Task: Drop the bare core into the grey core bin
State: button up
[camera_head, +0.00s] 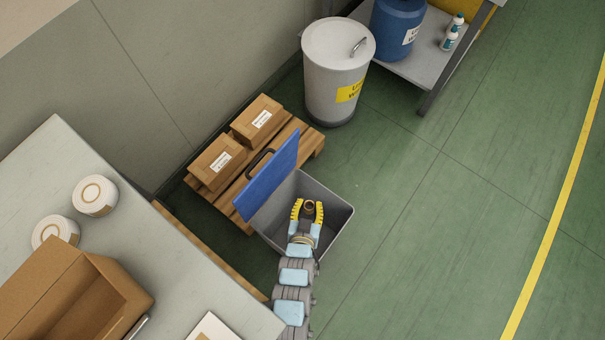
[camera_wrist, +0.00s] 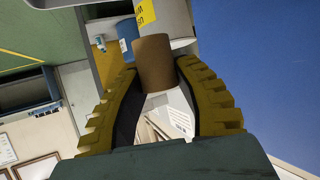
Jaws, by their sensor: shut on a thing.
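The bare core is a short brown cardboard tube (camera_head: 309,206). My gripper (camera_head: 307,211) is shut on it, with yellow ribbed fingers on either side. In the wrist view the core (camera_wrist: 154,62) sits between the fingertips of my gripper (camera_wrist: 155,75). The grey core bin (camera_head: 338,222) is open, with its blue lid (camera_head: 270,178) raised on the left side. In the head view the gripper and core appear over the bin's opening. How high they are above the bin is hard to tell. The bin's floor is partly hidden by my arm.
A wooden pallet with two cardboard boxes (camera_head: 257,120) stands behind the lid. A white lidded waste bin (camera_head: 336,85) and a shelf with a blue drum (camera_head: 396,28) are farther back. A grey table (camera_head: 60,160) with white rolls (camera_head: 95,196) is at left. Green floor at right is clear.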

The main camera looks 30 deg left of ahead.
jog(key=shift+f+b, duration=1.7)
jog(key=shift+f, duration=1.1)
jog(key=o, duration=0.8)
jog(key=shift+r, duration=0.1)
jog(key=v, duration=1.2)
